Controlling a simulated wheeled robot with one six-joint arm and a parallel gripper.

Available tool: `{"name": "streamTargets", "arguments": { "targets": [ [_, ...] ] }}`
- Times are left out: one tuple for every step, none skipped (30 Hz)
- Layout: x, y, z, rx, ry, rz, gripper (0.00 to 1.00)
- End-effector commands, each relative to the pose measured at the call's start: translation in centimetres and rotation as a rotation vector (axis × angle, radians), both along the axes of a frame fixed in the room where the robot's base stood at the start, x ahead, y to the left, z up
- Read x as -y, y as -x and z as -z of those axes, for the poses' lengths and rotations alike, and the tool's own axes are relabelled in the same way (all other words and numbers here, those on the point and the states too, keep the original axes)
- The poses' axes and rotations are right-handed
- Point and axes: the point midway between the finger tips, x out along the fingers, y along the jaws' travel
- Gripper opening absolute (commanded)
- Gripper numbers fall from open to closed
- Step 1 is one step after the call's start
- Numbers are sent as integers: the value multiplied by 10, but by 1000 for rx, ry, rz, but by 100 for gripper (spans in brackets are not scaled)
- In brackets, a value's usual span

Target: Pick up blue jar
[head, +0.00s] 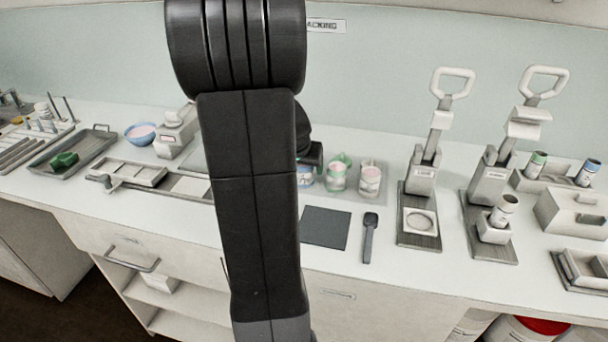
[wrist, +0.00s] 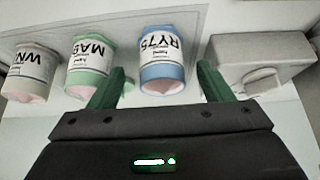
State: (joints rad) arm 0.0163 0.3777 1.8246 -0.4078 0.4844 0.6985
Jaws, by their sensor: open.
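The blue jar (wrist: 162,60) has a white label and pale pink contents, and appears upside down in the wrist view. In the head view the blue jar (head: 305,178) is partly hidden behind my arm. My gripper (wrist: 161,72) is open, with one green finger on each side of the jar in the picture. Gaps show between the jar and both fingers, and I cannot tell how far the fingertips are from it in depth. The head view hides the fingers behind my arm.
A green jar (wrist: 91,65) stands beside the blue one, close to my left finger. A third, pale jar (wrist: 30,70) stands farther left. A grey box (wrist: 262,65) is close to my right finger. A dark mat (head: 325,228) and a spoon (head: 369,238) lie in front of the jars.

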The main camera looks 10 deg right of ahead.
Motion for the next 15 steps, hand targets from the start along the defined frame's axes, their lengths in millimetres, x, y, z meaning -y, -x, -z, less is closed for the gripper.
{"name": "streamTargets", "arguments": {
  "targets": [
    [1,-2,2,-1,0,0,73],
    [1,-4,3,-1,0,0,73],
    [2,-7,6,-2,0,0,73],
    [3,-9,9,-3,0,0,73],
    [4,-11,12,-4,-1,0,73],
    [6,-15,15,-4,0,1,73],
    [7,-18,18,-3,0,0,73],
    [8,-20,20,-3,0,1,73],
    [9,-23,25,-4,0,2,73],
    [9,-25,29,-3,-1,1,73],
    [10,-26,31,-2,0,0,73],
    [10,-28,34,-2,0,0,73],
    [11,-29,36,-2,0,0,73],
    [11,-30,37,-1,0,0,73],
    [11,-30,39,0,0,1,73]
  ]
}}
